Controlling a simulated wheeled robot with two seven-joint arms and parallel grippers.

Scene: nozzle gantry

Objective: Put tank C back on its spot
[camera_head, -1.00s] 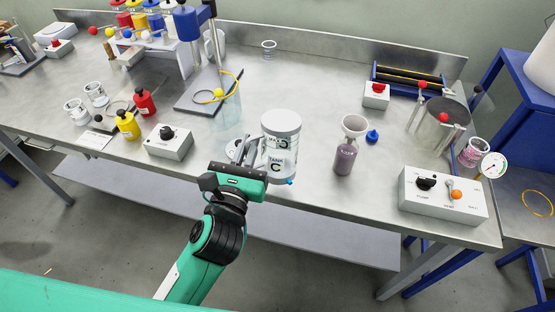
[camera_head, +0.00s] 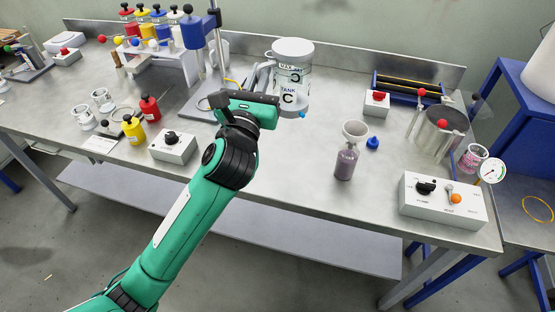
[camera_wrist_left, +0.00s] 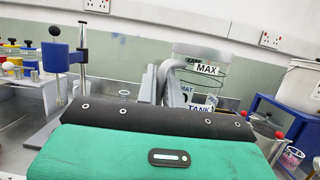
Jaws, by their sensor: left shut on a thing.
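Tank C (camera_head: 292,92) is a clear cylinder with a white lid, a MAX mark and a "TANK C" label, with a small blue part low on its right side. My left gripper (camera_head: 262,78) is shut on the tank's left side and holds it upright over the back middle of the bench; its clearance above the bench is hard to tell. I cannot make out a marked spot for the tank. My right gripper is not in view.
The blue-headed stand (camera_head: 197,70) is close left of the tank. The purple bottle with funnel (camera_head: 346,162), blue cap (camera_head: 373,142) and roller tray (camera_head: 408,84) stand to the right. A white switch box (camera_head: 173,148) is front left. The bench between the bottle and box is clear.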

